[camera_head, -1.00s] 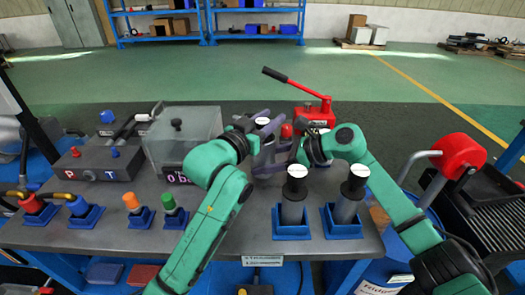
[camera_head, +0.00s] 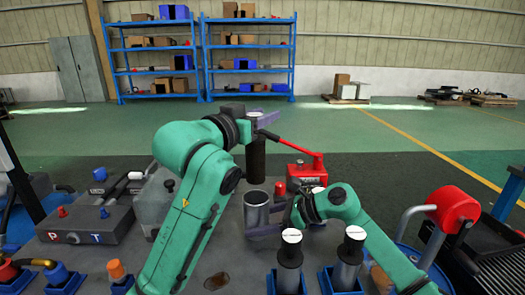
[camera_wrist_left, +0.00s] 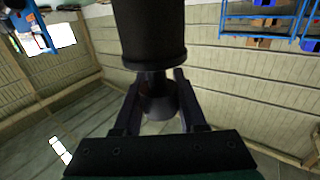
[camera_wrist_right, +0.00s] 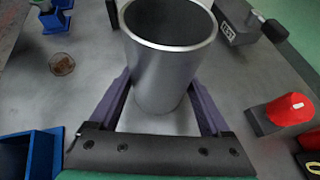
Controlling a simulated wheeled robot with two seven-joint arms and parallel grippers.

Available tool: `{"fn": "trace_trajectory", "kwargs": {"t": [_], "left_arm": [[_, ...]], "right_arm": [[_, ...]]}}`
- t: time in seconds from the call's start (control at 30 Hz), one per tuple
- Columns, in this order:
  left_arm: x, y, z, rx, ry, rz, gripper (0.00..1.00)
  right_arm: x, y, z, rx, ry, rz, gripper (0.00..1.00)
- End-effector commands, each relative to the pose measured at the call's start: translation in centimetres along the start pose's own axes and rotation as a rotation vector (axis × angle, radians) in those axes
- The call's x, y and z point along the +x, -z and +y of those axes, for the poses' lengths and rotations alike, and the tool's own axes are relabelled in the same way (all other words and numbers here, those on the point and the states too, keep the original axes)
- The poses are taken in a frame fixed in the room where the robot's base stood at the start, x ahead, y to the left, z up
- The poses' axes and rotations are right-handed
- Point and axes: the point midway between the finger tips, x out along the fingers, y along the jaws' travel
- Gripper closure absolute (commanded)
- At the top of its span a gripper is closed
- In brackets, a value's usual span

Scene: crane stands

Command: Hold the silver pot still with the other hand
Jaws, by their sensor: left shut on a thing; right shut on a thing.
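The silver pot (camera_head: 256,212) is an open-topped metal cylinder upright on the grey workbench. My right gripper (camera_head: 268,236) is shut around its side; in the right wrist view the pot (camera_wrist_right: 165,75) stands between the purple fingers (camera_wrist_right: 160,100), its inside dark. My left gripper (camera_head: 258,120) is shut on a black plunger (camera_head: 256,160) by its narrow neck and holds it upright above the pot, with a small gap between them. In the left wrist view the plunger's thick black body (camera_wrist_left: 150,35) and neck show between the fingers (camera_wrist_left: 155,90).
A red hand pump (camera_head: 306,172) with a long lever stands behind the pot. A grey P/T box (camera_head: 85,220) is at left. A red-headed crank (camera_head: 453,207) stands at right.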

Motion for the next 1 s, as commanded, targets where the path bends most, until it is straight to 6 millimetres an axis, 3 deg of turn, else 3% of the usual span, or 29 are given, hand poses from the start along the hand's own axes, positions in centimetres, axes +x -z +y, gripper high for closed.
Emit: {"fn": "trace_trajectory", "kwargs": {"t": [0.13,0.37,0.4,0.43,0.77,1.0], "left_arm": [[0.0,1.9,0.0,0.000,0.000,0.000,1.00],[0.0,2.0,0.0,-0.001,0.000,-0.001,1.00],[0.0,2.0,0.0,-0.001,0.000,0.000,1.00],[0.0,2.0,0.0,-0.001,0.000,0.000,1.00],[0.0,2.0,0.0,0.000,0.000,0.000,1.00],[0.0,2.0,0.0,0.000,0.000,0.000,1.00]], "right_arm": [[0.0,0.1,0.0,0.001,0.000,0.002,0.67],[0.0,0.1,0.0,0.001,0.000,0.002,0.67],[0.0,0.1,0.0,0.001,0.000,0.002,0.11],[0.0,0.1,0.0,0.001,0.000,0.002,0.00],[-0.8,0.1,-0.1,0.000,0.001,0.001,0.00],[-6.7,0.2,-0.1,0.000,0.004,0.004,0.00]]}}
